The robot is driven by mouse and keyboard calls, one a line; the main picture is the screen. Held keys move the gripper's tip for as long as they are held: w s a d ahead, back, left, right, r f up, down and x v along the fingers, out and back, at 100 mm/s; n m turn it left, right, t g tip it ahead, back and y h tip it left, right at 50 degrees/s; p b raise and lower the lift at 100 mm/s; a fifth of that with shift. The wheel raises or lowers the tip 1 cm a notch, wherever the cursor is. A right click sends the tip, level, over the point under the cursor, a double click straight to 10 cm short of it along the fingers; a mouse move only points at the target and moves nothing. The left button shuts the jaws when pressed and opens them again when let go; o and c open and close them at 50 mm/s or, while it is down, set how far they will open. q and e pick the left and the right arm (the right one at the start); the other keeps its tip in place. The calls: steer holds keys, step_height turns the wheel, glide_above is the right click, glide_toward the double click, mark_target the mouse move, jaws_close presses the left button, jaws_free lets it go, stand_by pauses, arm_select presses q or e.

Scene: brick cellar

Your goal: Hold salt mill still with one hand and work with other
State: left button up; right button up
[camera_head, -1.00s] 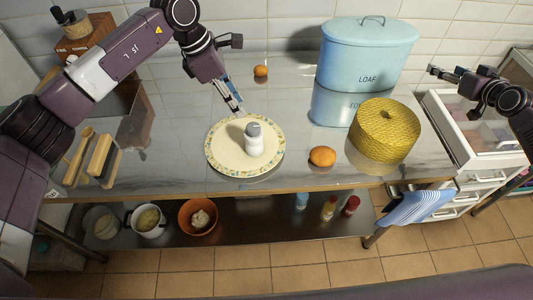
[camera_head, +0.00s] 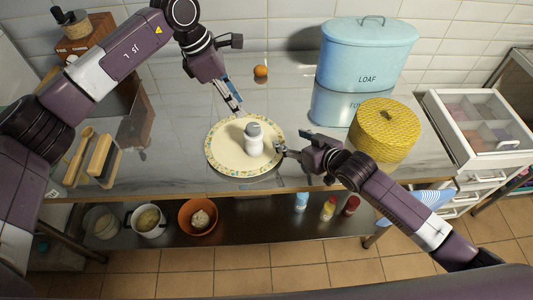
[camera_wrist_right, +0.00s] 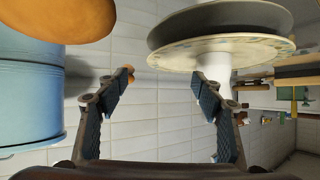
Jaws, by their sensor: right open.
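The white salt mill (camera_head: 253,139) with a grey top stands upright on a cream plate (camera_head: 222,160) with a patterned rim. My left gripper (camera_head: 238,110) points down at the plate's far edge, apart from the mill; its finger gap is unclear. My right gripper (camera_head: 281,151) is open at the plate's right edge, its fingers pointing toward the mill. In the right wrist view, which is upside down, the mill (camera_wrist_right: 215,65) shows under the plate (camera_wrist_right: 220,53), near the right-hand finger, with nothing clamped between the fingers (camera_wrist_right: 160,85).
A blue LOAF bin (camera_head: 365,60) and a yellow woven basket (camera_head: 385,130) stand to the right. A small orange (camera_head: 261,71) lies at the back. A brush (camera_head: 100,155) lies at the left.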

steer(key=t, duration=0.2)
glide_toward(259, 147)
steer(key=x, duration=0.5)
steer(key=shift+r, duration=0.1)
steer(key=shift+x, duration=3.85)
steer(key=shift+s, duration=0.1)
steer(key=c, duration=1.4)
